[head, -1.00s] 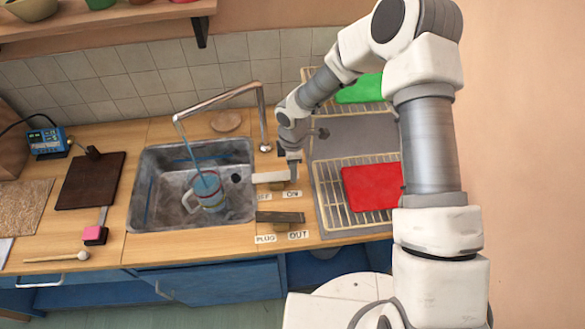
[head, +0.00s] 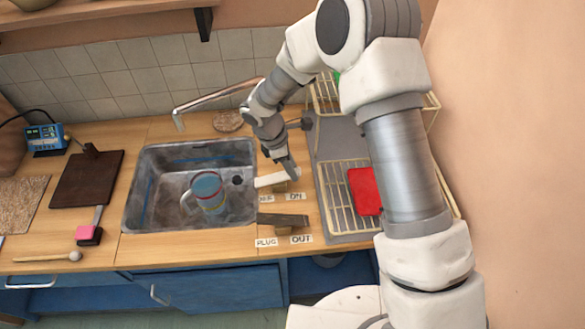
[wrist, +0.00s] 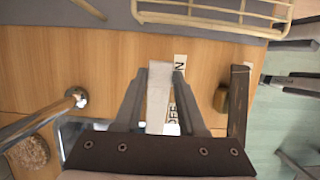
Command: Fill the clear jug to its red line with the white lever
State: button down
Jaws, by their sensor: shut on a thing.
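The clear jug (head: 210,198) stands upright in the sink (head: 160,205) with blue water in it. A red band shows near the water's surface; at this size I cannot tell whether they are exactly level. No stream falls from the tap (head: 215,93). The white lever (head: 268,181) lies beside the sink's right edge, above the OFF label (head: 266,197) and ON label (head: 296,196). My gripper (wrist: 159,72) is shut on the white lever (wrist: 157,98), which shows between its two fingers in the wrist view.
A dark wooden lever (head: 283,220) sits just in front, by the PLUG and OUT labels. A drying rack (head: 338,198) with a red item (head: 364,190) stands to the right. A dark board (head: 86,180) and pink-headed tool (head: 90,231) lie left of the sink.

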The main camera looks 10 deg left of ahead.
aim_at(273, 178)
jog(key=shift+c, duration=2.4)
grip_release()
jog(key=v, duration=1.7)
jog(key=shift+r+b, duration=0.25)
jog(key=shift+b, duration=0.15)
jog(key=shift+w, duration=0.1)
